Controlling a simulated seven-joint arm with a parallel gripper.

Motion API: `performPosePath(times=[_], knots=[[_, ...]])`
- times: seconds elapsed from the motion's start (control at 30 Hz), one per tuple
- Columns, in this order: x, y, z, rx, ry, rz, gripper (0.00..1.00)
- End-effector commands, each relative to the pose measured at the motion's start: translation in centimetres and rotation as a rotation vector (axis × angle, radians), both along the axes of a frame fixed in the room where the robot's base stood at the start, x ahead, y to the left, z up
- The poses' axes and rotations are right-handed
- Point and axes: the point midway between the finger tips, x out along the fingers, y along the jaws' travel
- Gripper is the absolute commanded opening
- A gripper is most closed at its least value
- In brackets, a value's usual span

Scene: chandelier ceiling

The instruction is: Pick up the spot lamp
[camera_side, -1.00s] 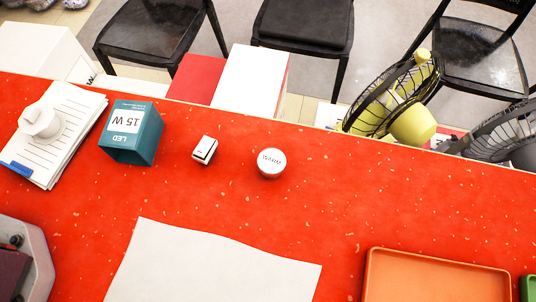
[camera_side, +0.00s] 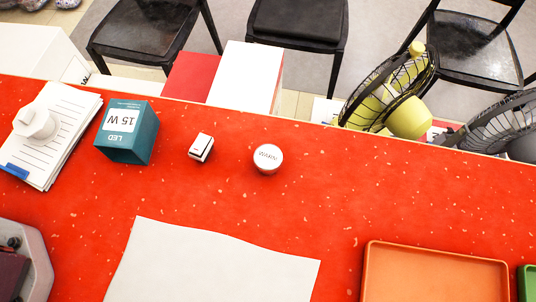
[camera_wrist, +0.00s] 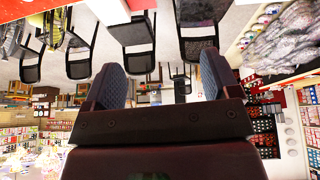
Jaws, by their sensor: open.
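A small round lamp (camera_side: 268,158) with a white face marked "WARM" and a silvery rim stands on the red speckled table; it looks like the spot lamp. Its underside is hidden. A white rounded object (camera_side: 36,122), possibly another lamp, lies on a stack of papers at the far left. My gripper (camera_wrist: 160,86) shows only in the wrist view, with its two dark padded fingers wide apart and nothing between them. The wrist view shows none of the table objects, and the side view does not show my gripper.
A teal "LED 15 W" box (camera_side: 127,133) and a small white block (camera_side: 201,147) stand left of the round lamp. A white sheet (camera_side: 213,268) lies in front, and an orange tray (camera_side: 437,275) is at front right. Two fans (camera_side: 408,118) stand beyond the table's back edge.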

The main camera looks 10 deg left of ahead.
Motion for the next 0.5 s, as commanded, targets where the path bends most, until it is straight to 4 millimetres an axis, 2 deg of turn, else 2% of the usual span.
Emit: performPosePath(times=[0.27, 0.5], knots=[[7.0, -5.6, -0.6, -0.193, 0.234, 0.08, 0.82], [12.9, -12.4, -4.1, -0.366, 0.488, 0.175, 0.82]])
